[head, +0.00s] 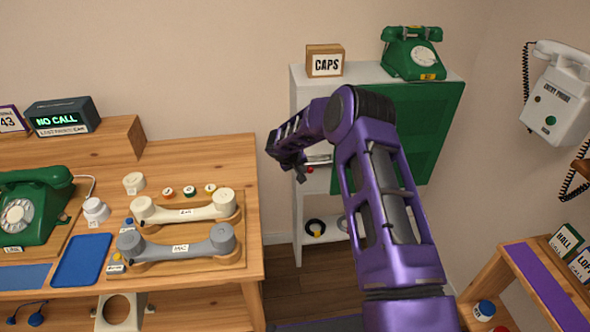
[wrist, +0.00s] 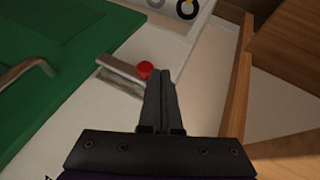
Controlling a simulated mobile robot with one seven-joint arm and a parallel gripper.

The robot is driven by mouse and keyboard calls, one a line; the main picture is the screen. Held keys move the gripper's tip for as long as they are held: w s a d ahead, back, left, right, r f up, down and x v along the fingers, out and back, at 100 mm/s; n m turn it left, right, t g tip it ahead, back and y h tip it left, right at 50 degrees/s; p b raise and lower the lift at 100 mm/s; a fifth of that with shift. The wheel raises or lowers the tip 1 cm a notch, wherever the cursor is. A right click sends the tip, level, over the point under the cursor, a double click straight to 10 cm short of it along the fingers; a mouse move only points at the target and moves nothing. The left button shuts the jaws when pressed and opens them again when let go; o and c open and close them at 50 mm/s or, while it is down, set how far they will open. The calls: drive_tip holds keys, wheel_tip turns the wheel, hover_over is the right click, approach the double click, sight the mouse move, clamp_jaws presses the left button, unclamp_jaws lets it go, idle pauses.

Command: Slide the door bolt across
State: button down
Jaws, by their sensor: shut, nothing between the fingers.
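The door bolt (wrist: 118,72) is a silver metal bar with a red knob (wrist: 145,70), beside the edge of the green door (wrist: 60,75). In the head view the bolt (head: 319,160) and red knob (head: 309,170) show on the white cabinet, left of the green door (head: 422,125), partly behind my arm. My gripper (wrist: 159,72) is shut and empty, its fingertips just right of the red knob in the wrist view. I cannot tell whether they touch it. In the head view my gripper (head: 300,177) is at the cabinet front near the bolt.
A metal handle (wrist: 27,70) sticks out from the green door. The white cabinet (head: 345,75) carries a CAPS box (head: 325,61) and a green phone (head: 412,55). A wooden table (head: 200,150) with handsets stands left; a wooden stand (head: 530,285) is at right.

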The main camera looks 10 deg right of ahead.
sight(319, 167)
idle(0.3)
drive_tip(key=d+b, duration=0.4)
drive_tip(key=d, duration=0.1)
drive_tip(key=shift+d, duration=0.25)
